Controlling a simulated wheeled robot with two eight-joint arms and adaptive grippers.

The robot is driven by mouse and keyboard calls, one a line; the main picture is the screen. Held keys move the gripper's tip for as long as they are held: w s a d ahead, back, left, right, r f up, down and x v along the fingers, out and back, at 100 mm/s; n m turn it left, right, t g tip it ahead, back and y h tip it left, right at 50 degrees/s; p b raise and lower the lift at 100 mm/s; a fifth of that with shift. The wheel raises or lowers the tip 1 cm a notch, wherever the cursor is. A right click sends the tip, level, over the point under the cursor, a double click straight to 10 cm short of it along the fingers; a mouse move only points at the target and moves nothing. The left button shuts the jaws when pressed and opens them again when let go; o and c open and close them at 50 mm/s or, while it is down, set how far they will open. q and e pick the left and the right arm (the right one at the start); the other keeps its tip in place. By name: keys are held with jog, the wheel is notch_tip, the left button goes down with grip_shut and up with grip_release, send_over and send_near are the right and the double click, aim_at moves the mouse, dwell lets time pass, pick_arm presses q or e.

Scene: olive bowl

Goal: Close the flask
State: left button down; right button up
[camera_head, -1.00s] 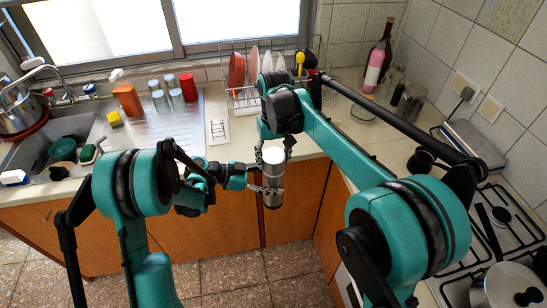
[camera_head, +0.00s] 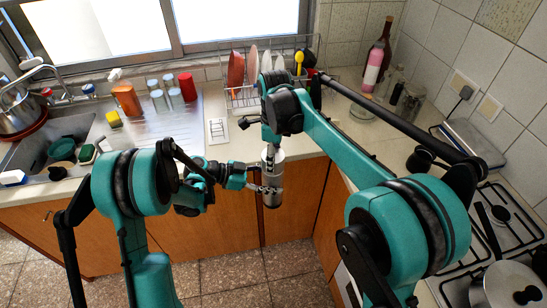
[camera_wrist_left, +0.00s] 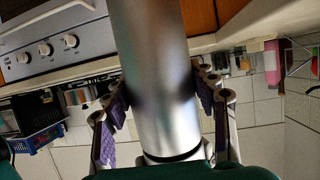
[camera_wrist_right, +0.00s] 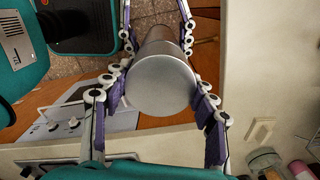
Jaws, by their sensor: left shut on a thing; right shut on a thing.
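The silver flask (camera_head: 272,193) stands upright in the air in front of the counter. My left gripper (camera_head: 266,188) is shut around its body from the left. In the left wrist view the flask body (camera_wrist_left: 155,75) runs between the fingers, with a dark ring close to the lower edge. My right gripper (camera_head: 271,149) points down from above and is shut on the flask's lid, whose round silver top (camera_wrist_right: 161,86) lies between the fingers in the right wrist view. The head view mostly hides the lid behind this gripper. Whether a gap remains under the lid cannot be told.
The counter (camera_head: 300,143) behind holds a dish rack (camera_head: 246,98), cups (camera_head: 160,100) and a bottle (camera_head: 374,66). The sink (camera_head: 55,135) is at left and the stove (camera_head: 500,225) at right. Cabinet doors (camera_head: 215,225) stand below and behind the flask.

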jog(key=o, duration=1.2)
jog(key=shift+r, duration=0.1)
jog(key=shift+r, duration=2.2)
